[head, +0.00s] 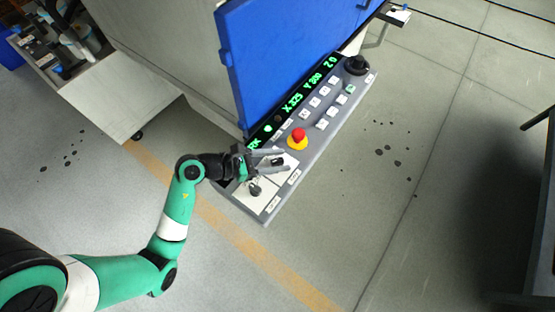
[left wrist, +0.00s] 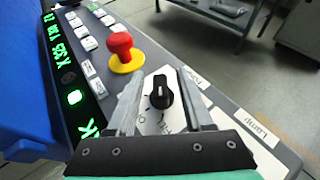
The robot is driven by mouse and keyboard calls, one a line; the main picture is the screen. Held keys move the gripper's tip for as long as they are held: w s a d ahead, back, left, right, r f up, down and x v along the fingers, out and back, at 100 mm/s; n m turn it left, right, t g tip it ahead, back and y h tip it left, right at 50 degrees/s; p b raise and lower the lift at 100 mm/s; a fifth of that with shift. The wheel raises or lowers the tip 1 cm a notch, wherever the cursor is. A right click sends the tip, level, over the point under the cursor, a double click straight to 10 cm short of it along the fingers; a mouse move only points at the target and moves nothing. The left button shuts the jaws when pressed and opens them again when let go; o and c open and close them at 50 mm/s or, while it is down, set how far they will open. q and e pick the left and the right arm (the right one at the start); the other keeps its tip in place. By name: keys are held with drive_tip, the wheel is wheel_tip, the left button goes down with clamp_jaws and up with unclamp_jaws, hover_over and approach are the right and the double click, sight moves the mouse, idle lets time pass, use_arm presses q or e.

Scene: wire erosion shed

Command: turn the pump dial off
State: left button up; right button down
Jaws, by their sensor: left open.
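A black dial (head: 278,161) on a white plate sits at the near end of the grey control panel (head: 262,217). In the left wrist view the dial (left wrist: 161,92) stands roughly upright in the picture, with a pale mark on its face. An "O" and other small lettering are on its plate below. My left gripper (head: 284,160) is open, with its fingers on either side of this dial; I cannot tell whether they touch it. A second dial (head: 254,188) lies nearer the panel's end and is hidden in the wrist view.
A red emergency button (head: 298,136) on a yellow base stands beside the gripper. Several push buttons, a green display (head: 295,103) and a black knob (head: 356,66) run farther along the panel. A blue door (head: 285,50) rises behind.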

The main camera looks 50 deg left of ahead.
use_arm(q)
clamp_jaws()
